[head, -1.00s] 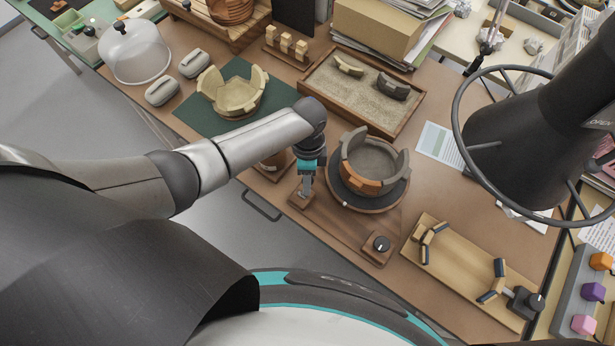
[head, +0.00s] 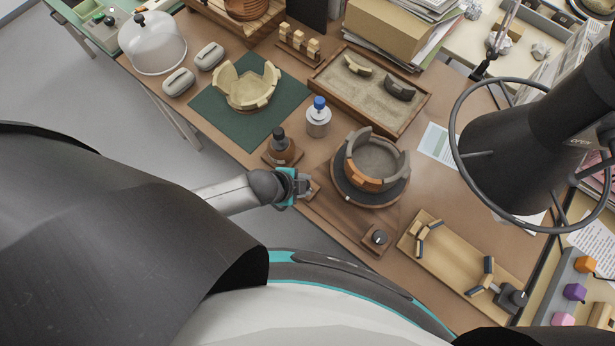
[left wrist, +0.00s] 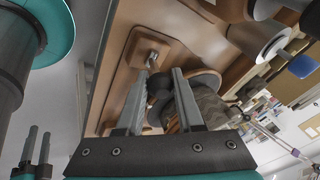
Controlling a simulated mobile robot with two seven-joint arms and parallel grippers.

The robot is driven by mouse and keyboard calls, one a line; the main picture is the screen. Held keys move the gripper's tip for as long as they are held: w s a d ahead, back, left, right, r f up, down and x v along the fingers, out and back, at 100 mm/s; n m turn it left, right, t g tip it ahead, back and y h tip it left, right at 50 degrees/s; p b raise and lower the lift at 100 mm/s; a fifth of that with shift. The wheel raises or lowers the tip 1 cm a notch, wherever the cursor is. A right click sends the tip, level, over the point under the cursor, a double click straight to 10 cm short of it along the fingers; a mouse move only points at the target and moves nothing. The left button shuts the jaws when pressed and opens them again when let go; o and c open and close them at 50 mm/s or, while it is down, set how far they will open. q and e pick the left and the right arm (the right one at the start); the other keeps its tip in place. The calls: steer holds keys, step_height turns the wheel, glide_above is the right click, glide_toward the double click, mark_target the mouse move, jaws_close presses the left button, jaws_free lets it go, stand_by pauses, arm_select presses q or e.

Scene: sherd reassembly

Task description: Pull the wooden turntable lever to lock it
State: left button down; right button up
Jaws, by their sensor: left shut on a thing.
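The wooden turntable base (head: 338,217) lies at the table's front edge. Its round turntable (head: 341,188) bears a partly rebuilt ring of grey and orange sherds (head: 365,182). My left gripper (head: 306,187) is at the base's near left end, shut on the lever, which it mostly hides in the head view. In the left wrist view, a small metal part (left wrist: 152,59) shows on the wooden base beside the left gripper's fingertips (left wrist: 163,72). My right gripper (left wrist: 37,135) appears at the left wrist view's lower left, with a gap between its fingers, away from the table.
A brown bottle (head: 281,150) and a blue-capped bottle (head: 318,122) stand just behind my left gripper.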

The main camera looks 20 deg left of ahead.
arm_select(q)
steer(key=shift+s+a+f+t+h+b, duration=0.15)
steer(key=shift+s+t+h+b, duration=0.3)
steer(key=shift+t, duration=0.45)
steer(key=c, duration=0.5)
jaws_free()
steer(key=shift+c, duration=0.2)
steer(key=p+v, duration=0.3)
steer(key=v, duration=1.2)
steer(key=shift+s+p, duration=0.25)
steer(key=shift+p, duration=0.05)
